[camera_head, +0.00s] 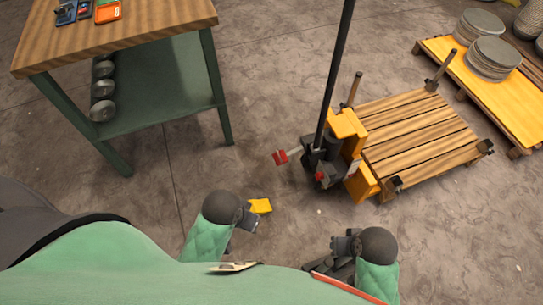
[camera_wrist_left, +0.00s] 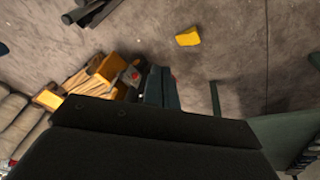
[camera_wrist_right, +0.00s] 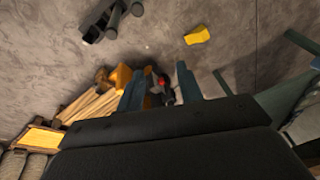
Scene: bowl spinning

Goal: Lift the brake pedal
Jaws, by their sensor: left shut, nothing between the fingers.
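The pallet jack (camera_head: 345,135) stands on the floor ahead, with a dark upright handle. Two red parts show at its base: a red pedal (camera_head: 280,157) sticking out to the left and a smaller red piece (camera_head: 319,176) nearer me. I cannot tell which is the brake pedal. My left gripper (camera_head: 250,222) is shut and empty, well short of the jack. In the left wrist view its fingers (camera_wrist_left: 162,88) are together. My right gripper (camera_head: 342,245) is also short of the jack. In the right wrist view its fingers (camera_wrist_right: 160,85) are apart, with red parts visible beyond them.
A yellow block (camera_head: 260,205) lies on the floor beside my left gripper. A workbench (camera_head: 150,25) with green legs stands at left. The jack carries a wooden slatted pallet (camera_head: 415,130). A yellow-topped pallet (camera_head: 505,105) with stacked round plates is at right. Floor between my grippers and the jack is clear.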

